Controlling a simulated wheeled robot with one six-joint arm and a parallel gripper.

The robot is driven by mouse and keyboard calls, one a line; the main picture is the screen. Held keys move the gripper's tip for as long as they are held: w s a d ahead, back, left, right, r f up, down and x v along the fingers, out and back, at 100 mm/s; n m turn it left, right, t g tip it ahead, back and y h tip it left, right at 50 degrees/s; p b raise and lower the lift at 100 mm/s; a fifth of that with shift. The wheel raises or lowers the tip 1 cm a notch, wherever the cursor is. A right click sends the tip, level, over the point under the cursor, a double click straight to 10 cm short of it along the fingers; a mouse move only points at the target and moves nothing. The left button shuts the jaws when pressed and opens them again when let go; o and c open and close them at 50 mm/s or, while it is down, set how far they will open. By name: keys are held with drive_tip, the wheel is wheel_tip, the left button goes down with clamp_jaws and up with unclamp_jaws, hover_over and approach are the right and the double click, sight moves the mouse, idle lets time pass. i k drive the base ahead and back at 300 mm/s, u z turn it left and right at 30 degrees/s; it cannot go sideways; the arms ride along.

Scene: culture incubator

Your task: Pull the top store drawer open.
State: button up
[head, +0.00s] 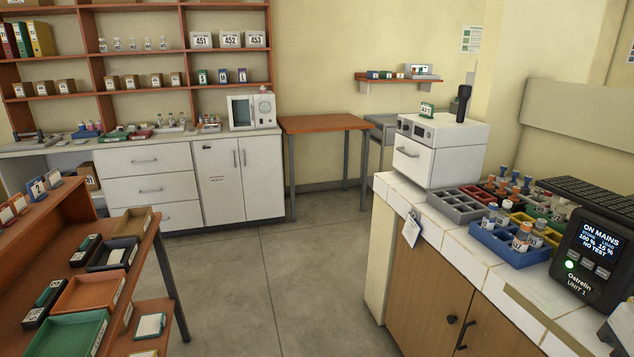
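A white unit with three stacked drawers stands under the back-left counter. Its top drawer (145,160) looks shut, its front flush with the unit, with a metal bar handle (144,161) across the middle. The middle drawer (152,188) and the bottom drawer (168,215) also look shut. No label naming the store can be read on these fronts. My gripper is not seen in this view. A dark rounded shape at the lower right edge is cut off, and I cannot tell what it is.
A white double-door cabinet (239,180) adjoins the drawers on the right. Grey floor (255,275) lies clear before them. A low tiered rack (62,240) with trays stands at left. A tiled counter (455,240) with racks and a white box-shaped device (440,150) stands at right.

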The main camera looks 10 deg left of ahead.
sight(129, 160)
drive_tip(key=u, duration=0.5)
drive_tip(key=i, duration=2)
drive_tip(key=u, duration=0.55)
drive_tip(key=i, duration=1.95)
drive_tip(key=u, duration=0.25)
drive_tip(key=i, duration=1.3)
drive_tip(key=u, duration=0.1)
